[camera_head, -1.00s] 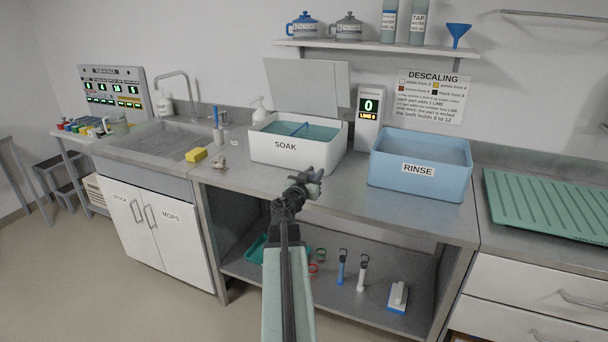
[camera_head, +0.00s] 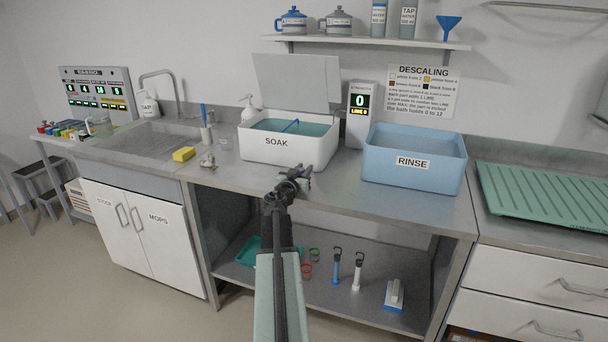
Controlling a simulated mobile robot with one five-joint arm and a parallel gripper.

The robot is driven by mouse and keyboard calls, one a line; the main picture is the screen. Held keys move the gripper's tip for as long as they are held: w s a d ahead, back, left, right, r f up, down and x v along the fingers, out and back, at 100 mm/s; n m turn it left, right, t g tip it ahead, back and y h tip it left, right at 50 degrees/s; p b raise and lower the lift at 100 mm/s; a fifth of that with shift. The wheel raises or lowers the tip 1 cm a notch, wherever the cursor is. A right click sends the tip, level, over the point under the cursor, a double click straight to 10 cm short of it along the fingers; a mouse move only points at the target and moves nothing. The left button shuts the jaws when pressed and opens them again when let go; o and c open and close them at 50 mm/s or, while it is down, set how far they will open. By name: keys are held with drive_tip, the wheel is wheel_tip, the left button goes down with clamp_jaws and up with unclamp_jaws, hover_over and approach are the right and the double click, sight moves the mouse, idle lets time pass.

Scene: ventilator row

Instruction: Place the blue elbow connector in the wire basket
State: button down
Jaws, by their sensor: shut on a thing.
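My gripper (camera_head: 299,174) is at the end of my outstretched arm, in front of the white SOAK tub and over the counter's front part. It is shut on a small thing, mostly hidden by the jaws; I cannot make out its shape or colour. I cannot pick out the blue elbow connector for certain. A thin blue bar (camera_head: 291,126) shows in the liquid of the SOAK tub (camera_head: 270,152); whether it belongs to the wire basket I cannot tell. No wire basket is clearly visible.
The blue RINSE tub (camera_head: 410,178) stands to the right, with a display unit (camera_head: 359,116) between the tubs. A yellow sponge (camera_head: 184,154) and a small metallic fitting (camera_head: 207,161) lie left. A green drain mat (camera_head: 545,203) lies far right. The SOAK tub's lid (camera_head: 300,84) is raised.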

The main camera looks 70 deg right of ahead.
drive_tip(key=shift+f, duration=0.2)
drive_tip(key=c, duration=1.2)
unclamp_jaws()
drive_tip(key=shift+r, duration=0.1)
drive_tip(key=shift+r, duration=0.1)
drive_tip(key=shift+a+r, duration=0.1)
drive_tip(key=shift+a, duration=0.2)
drive_tip(key=a, duration=1.1)
drive_tip(key=shift+s+a, duration=0.2)
drive_tip(key=shift+s, duration=0.2)
